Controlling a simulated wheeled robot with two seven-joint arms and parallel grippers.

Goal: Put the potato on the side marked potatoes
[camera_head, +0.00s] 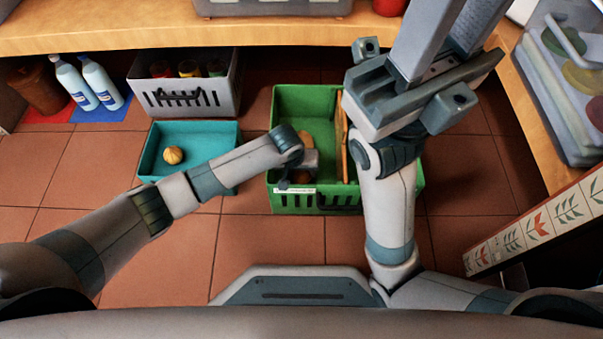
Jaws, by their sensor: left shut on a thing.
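The green crate (282,105) stands on the floor in the middle, with a thin wooden divider (344,150) splitting it into left and right sides. My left gripper (302,168) is over or inside the crate's left side, shut on a brown thing that looks like the potato (301,179), mostly hidden by the gripper. Another brown item (305,139) shows just behind the gripper. A small white label (295,190) is on the crate's front, too small to read. My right gripper (452,35) is raised in front of the crate's right side, hiding much of it; its fingertips are cut off.
A teal tray (228,133) holding a round yellowish-brown vegetable (173,155) lies left of the crate. Wooden counters (110,32) edge the back and right. Floor at the left is clear.

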